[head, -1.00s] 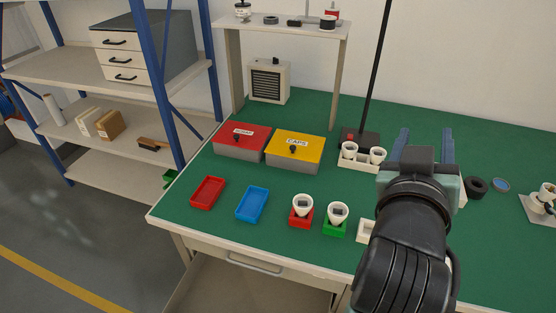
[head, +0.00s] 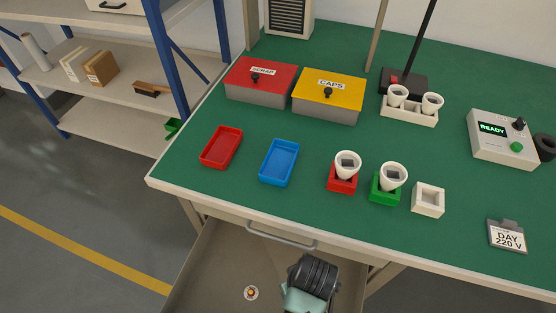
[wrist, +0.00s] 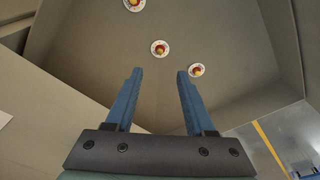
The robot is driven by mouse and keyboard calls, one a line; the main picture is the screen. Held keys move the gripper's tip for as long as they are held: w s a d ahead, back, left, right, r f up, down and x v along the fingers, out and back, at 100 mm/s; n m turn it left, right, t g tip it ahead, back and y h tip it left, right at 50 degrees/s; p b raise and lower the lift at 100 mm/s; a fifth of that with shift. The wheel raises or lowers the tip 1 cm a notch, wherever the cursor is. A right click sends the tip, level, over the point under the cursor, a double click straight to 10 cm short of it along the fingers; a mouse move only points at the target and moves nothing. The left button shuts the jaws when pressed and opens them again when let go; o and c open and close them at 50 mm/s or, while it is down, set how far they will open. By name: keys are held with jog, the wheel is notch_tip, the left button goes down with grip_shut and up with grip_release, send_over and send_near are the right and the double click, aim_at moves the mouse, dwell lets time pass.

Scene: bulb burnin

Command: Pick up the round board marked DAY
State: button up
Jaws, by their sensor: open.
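In the wrist view, several parts lie in sight: one round white board (wrist: 160,48) with a red-yellow centre lies on the bin floor, just beyond my fingertips. A second round board (wrist: 197,70) lies to its right, and a third (wrist: 133,5) is at the top edge. Any marks on them are too small to read, so I cannot tell which is DAY. The head view shows one such board (head: 251,293). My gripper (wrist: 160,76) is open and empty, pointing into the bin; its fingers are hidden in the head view.
The open grey-brown bin (head: 205,275) lies below the table front, its walls around my gripper.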

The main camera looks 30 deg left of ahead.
jog(key=f, duration=0.2)
jog(key=f+b, duration=0.1)
jog(key=f, duration=0.1)
jog(key=f+b, duration=0.1)
jog(key=f, duration=0.1)
jog(key=shift+w+a+f, duration=0.25)
jog(key=shift+a+f, duration=0.05)
jog(key=shift+a, duration=0.05)
jog(key=shift+w+a+f+b, duration=0.15)
jog(key=shift+f+b, duration=0.3)
jog(key=shift+f, duration=0.55)
jog(key=shift+w+a+f+b, duration=0.1)
jog(key=shift+a+f+b, duration=0.3)
jog(key=shift+f, duration=0.6)
jog(key=shift+w+a+f+b, duration=0.1)
jog(key=shift+f+b, duration=0.4)
jog(key=shift+f, duration=0.5)
grip_shut()
